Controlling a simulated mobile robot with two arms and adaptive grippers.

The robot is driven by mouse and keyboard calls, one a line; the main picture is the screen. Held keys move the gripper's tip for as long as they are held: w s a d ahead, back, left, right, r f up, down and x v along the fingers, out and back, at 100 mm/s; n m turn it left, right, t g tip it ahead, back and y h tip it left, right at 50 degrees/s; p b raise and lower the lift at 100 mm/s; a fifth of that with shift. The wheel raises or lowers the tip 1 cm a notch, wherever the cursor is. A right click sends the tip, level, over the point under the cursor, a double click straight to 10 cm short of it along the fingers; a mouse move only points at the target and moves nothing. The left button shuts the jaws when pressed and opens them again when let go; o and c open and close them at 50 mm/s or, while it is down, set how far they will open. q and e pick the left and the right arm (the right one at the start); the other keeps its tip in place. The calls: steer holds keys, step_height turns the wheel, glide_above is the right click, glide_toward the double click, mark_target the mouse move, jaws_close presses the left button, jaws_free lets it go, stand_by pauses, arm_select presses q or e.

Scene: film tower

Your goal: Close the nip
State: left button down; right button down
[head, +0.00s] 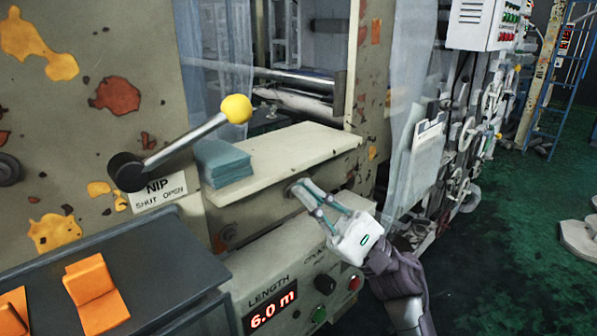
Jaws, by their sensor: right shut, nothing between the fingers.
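The nip lever (193,139) is a metal rod with a yellow ball knob (236,108), on a black hub (127,171) on the worn beige machine wall. It leans up and to the right, towards the OPEN side of the label (158,191), which reads NIP, SHUT on the left and OPEN on the right. My right gripper (302,190) is shut and empty. Its fingertips are below and right of the yellow knob, in front of the machine face under the pale ledge, well apart from the lever. My left gripper is out of view.
A stack of blue-green cloths (222,163) lies on the pale ledge (290,150) by the knob. Below are a red LENGTH display (272,309) showing 6.0 m and push buttons (325,284). A dark tray (150,270) with orange pieces (95,293) is at lower left. Metal rollers (285,78) sit behind.

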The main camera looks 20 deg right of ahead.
steer(key=w+a+r+p, duration=0.1)
steer(key=a+r+p, duration=0.5)
steer(key=r, duration=0.3)
steer(key=shift+w+a+p, duration=0.25)
steer(key=shift+w+p, duration=0.05)
steer(key=shift+p, duration=0.1)
steer(key=shift+r, duration=0.2)
